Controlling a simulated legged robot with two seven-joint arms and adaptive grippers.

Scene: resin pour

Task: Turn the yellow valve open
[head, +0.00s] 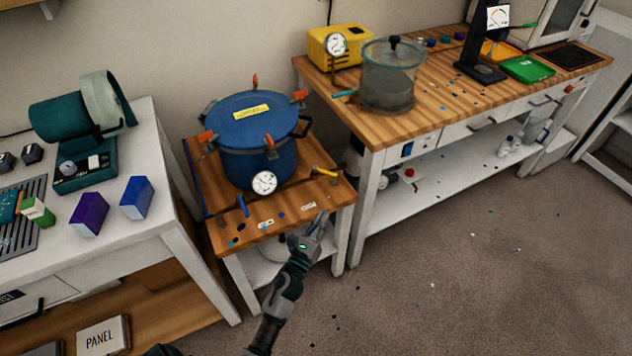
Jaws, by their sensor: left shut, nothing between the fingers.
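The yellow valve handle (325,172) sits at the right front of the blue pressure pot (255,140), on the short wooden table (220,205). A blue valve handle (242,205) sits at the left front of the pot, with a round gauge (264,182) between the two. My left gripper (321,218) is at the table's front right edge, below the yellow handle in the picture and apart from it. Its fingers are together with nothing in them. My right gripper is not in view.
White labels (308,206) lie near the table's front edge. A white bench (160,185) with purple (89,214) and blue boxes (137,197) stands left. A longer wooden workbench (440,115) with a clear chamber (388,80) stands right. The floor (450,270) in front is open.

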